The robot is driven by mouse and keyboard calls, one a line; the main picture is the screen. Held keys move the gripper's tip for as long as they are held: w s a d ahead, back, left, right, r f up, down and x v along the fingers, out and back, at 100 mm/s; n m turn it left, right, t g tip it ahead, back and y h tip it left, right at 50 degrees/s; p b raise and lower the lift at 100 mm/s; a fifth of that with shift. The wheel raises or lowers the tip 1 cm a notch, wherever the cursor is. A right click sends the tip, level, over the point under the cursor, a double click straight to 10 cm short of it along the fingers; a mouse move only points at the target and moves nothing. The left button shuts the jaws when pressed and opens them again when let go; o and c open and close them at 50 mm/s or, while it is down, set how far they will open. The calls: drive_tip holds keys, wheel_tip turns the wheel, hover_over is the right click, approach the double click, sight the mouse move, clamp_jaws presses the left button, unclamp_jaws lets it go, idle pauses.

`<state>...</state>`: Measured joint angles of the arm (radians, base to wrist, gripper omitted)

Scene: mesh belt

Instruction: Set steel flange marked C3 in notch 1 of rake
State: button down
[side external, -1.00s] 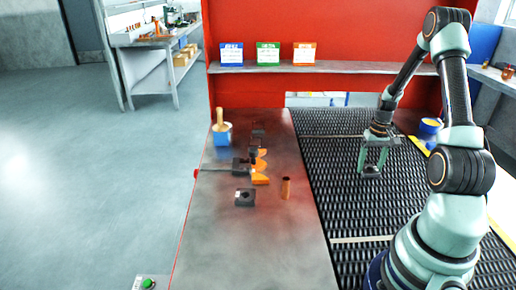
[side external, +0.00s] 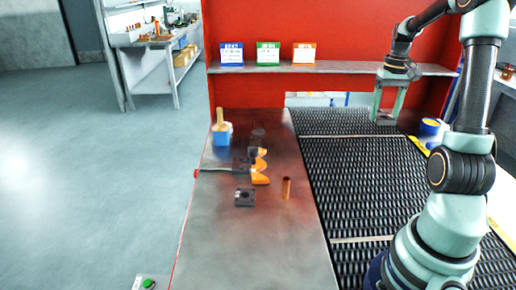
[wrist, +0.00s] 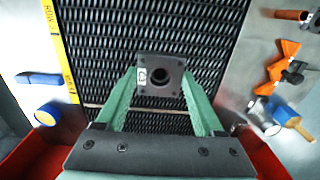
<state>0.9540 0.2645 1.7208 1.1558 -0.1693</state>
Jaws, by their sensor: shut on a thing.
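My gripper (wrist: 160,97) is shut on a dark square steel flange (wrist: 160,76) with a round hole in its middle. A small white label on the flange seems to read C3. In the side external view my gripper (side external: 385,117) hangs over the far end of the mesh belt, with the flange low between its fingers.
A dark square block with a hole (side external: 245,197) and a copper tube (side external: 286,188) are on the table near the rake. A shelf (side external: 340,69) with cards crosses the red wall. The near belt is clear.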

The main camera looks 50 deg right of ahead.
drive_tip(key=shift+w+a+r, duration=0.2)
drive_tip(key=shift+r, duration=0.2)
drive_tip(key=w+a+n, duration=0.2)
drive_tip(key=w+a, duration=0.2)
drive_tip(key=a, duration=0.4)
drive_tip(key=w+a+n, duration=0.3)
drive_tip(key=w+a, duration=0.2)
drive_tip(key=a, duration=0.3)
drive_tip(key=a+f+n, duration=0.2)
drive_tip(key=a+n, duration=0.2)
drive_tip(key=a, duration=1.4)
drive_tip(key=m, duration=0.5)
hover_over(273, 161)
wheel_tip(273, 161, down, 10)
drive_tip(key=shift+n, duration=0.3)
drive_tip(key=shift+f, duration=3.3)
drive_tip(key=shift+f, duration=0.6)
